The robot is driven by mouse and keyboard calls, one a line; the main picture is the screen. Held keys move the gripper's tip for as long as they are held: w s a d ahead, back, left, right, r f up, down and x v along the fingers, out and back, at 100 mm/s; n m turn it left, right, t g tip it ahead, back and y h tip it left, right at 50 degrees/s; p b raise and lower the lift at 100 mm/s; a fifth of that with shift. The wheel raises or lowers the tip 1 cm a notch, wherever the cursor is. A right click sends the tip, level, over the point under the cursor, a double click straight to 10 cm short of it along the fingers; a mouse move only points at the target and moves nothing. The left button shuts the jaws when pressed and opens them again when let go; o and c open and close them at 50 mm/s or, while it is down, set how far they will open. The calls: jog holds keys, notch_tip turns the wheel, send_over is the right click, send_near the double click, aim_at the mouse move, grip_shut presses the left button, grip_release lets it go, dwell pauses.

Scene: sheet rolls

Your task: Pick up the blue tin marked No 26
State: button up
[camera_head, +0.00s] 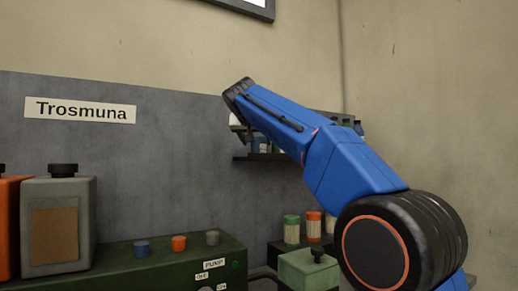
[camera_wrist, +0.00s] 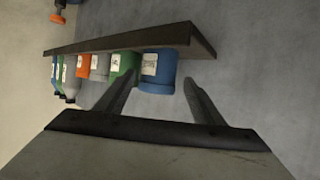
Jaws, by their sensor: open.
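A blue tin (camera_wrist: 158,66) with a pale label is at the right end of a row on a shelf (camera_wrist: 120,45) in the wrist view, which looks upside down. Its label writing is too small to read. My gripper (camera_wrist: 161,82) is open, one finger toward each side of the blue tin. I cannot tell whether the fingertips reach around it; nothing is held. In the head view my arm hides most of the shelf (camera_head: 248,158), and a blue tin (camera_head: 259,145) shows just below the arm.
A green tin (camera_wrist: 122,68) stands close beside the blue tin, with grey, orange and other containers farther left. In the head view, a green machine (camera_head: 110,262), a grey canister (camera_head: 57,190) and green and orange jars (camera_head: 292,230) stand lower down. The wall is close behind the shelf.

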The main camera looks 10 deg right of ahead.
aim_at(259, 148)
jog(key=shift+f+x, duration=0.15)
jog(key=shift+x, duration=1.3)
jog(key=shift+f+x, duration=0.15)
jog(key=shift+x, duration=1.35)
jog(key=shift+s+d, duration=0.15)
jog(key=shift+s, duration=0.1)
jog(key=c, duration=1)
jog(key=shift+o, duration=0.2)
jog(key=shift+r, duration=0.1)
